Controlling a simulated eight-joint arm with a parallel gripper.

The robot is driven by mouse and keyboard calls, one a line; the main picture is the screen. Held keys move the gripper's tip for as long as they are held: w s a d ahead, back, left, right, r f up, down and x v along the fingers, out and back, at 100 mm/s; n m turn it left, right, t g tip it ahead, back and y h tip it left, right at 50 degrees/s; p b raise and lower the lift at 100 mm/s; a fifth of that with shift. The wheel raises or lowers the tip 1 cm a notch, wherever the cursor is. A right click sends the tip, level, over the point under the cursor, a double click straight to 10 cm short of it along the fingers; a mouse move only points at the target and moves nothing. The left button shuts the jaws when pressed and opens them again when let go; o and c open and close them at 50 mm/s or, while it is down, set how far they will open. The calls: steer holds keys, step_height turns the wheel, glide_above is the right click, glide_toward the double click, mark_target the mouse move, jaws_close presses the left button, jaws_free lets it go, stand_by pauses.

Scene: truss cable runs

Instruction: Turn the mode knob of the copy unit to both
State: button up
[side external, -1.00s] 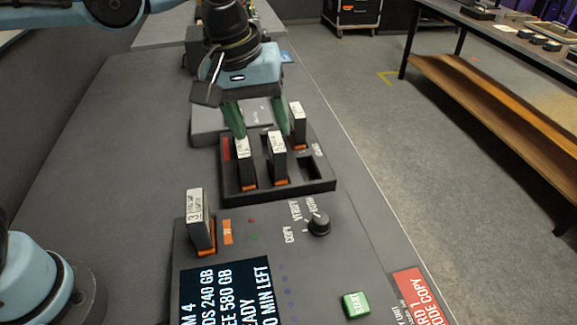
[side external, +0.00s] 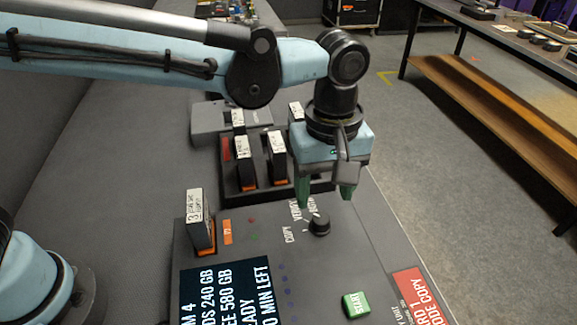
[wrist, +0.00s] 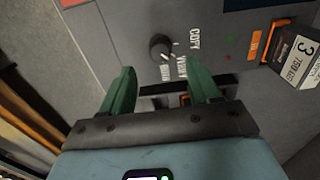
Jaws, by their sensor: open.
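The mode knob (side external: 319,224) is a small round black knob on the dark copy unit (side external: 330,270). White words COPY, VERIFY and BOTH fan around its far and left sides. I cannot clearly tell which word its pointer faces. My gripper (side external: 325,198) points down just beyond and above the knob, its green fingers apart and empty. In the wrist view the knob (wrist: 161,47) lies just ahead of the gap between the fingertips (wrist: 161,70), apart from both. My gripper partly covers the BOTH label in the side view.
A black rack (side external: 255,190) with several upright cards stands behind the knob, close to my gripper. Another upright card (side external: 196,215) sits in an orange-edged slot at left. A screen (side external: 225,292) and a green START button (side external: 355,304) are nearer. The panel right of the knob is clear.

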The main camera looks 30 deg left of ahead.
mark_target(321, 217)
steer(key=shift+f, duration=2.9)
steer(key=c, duration=1)
steer(key=shift+c, duration=0.2)
steer(key=shift+m, duration=0.4)
steer(key=m, duration=0.8)
steer(key=o, duration=1)
